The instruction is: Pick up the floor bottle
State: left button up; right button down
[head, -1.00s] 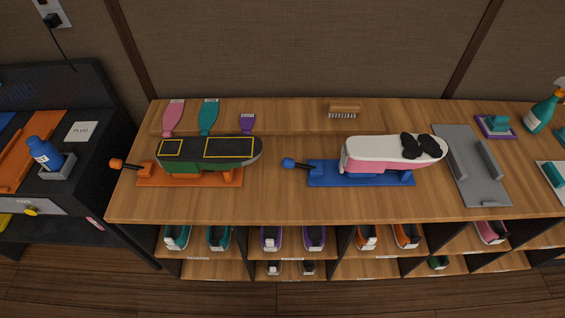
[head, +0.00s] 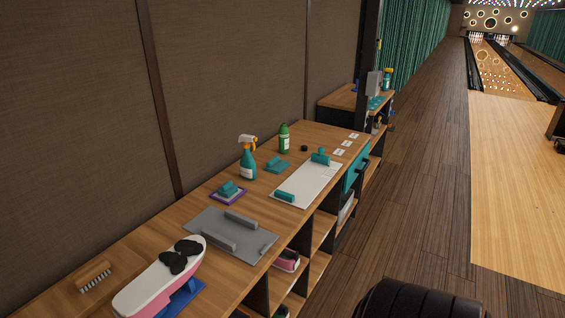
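A green bottle (head: 284,139) with a pale label stands upright toward the far end of the long wooden counter. A teal spray bottle (head: 248,163) with a white and orange trigger head stands upright nearer on the same counter. I cannot read the labels, so I cannot tell which one is the floor bottle. A small dark cap-like disc (head: 304,148) lies just right of the green bottle. Neither of my grippers shows in the head view.
The counter (head: 205,195) also holds a white board (head: 300,190), a grey board (head: 218,239), teal blocks, a brush (head: 94,277) and a pink-and-white shoe (head: 150,287). The wooden floor (head: 405,220) right of the counter is open.

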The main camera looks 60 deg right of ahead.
aim_at(284, 137)
jog(key=z, duration=1.75)
jog(key=i+l+u, duration=0.1)
jog(key=u, duration=0.3)
jog(key=i+l+u, duration=0.1)
jog(key=u, duration=0.3)
jog(key=l+u, duration=0.2)
jog(key=u, duration=0.2)
jog(key=i+l+u, duration=0.25)
jog(key=l+u, duration=0.15)
jog(key=l, duration=0.95)
jog(key=l+u, duration=0.4)
jog(key=l, duration=0.95)
jog(key=i, duration=0.05)
